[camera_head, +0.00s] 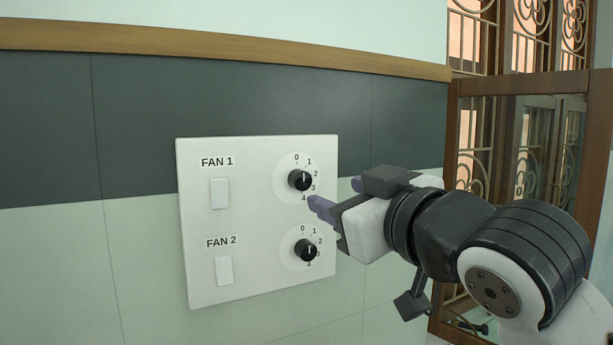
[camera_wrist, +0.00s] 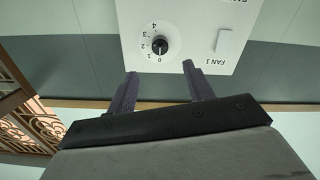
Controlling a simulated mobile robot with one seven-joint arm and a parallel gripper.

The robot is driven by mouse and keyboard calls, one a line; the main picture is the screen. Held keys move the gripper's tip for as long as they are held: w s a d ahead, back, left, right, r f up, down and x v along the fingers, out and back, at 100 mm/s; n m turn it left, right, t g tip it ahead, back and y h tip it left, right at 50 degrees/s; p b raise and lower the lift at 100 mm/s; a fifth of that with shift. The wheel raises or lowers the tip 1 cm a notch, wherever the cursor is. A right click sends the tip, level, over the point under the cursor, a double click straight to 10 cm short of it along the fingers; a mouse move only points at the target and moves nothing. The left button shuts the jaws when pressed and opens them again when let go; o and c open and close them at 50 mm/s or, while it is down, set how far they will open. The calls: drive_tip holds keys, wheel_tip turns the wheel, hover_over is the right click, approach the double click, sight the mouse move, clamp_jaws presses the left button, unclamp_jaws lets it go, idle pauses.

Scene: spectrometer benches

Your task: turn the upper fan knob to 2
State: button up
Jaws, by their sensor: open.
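The upper fan knob (camera_head: 300,180) is a round black dial beside the FAN 1 label, with marks 0 to 4 around its right side. Its white pointer line appears to point at or near 0. The wrist view shows the same knob (camera_wrist: 160,46) upside down, with 0 below it. My gripper (camera_head: 320,208) is in front of the panel, to the lower right of the upper knob and apart from it. In the wrist view my gripper (camera_wrist: 159,70) has its two fingers spread with nothing between them, and the knob appears just beyond the tips.
The white panel (camera_head: 212,285) also bears the FAN 1 switch (camera_head: 220,194), the FAN 2 switch (camera_head: 225,270) and the lower fan knob (camera_head: 306,250), close below my gripper. A wooden rail (camera_head: 220,45) runs above. A brown-framed window (camera_head: 525,140) is at right.

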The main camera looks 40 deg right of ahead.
sight(304, 181)
drive_tip(key=p+x, duration=0.2)
drive_tip(key=x, duration=0.8)
drive_tip(key=shift+p, duration=0.35)
drive_tip(key=shift+c, duration=0.2)
drive_tip(key=c, duration=0.9)
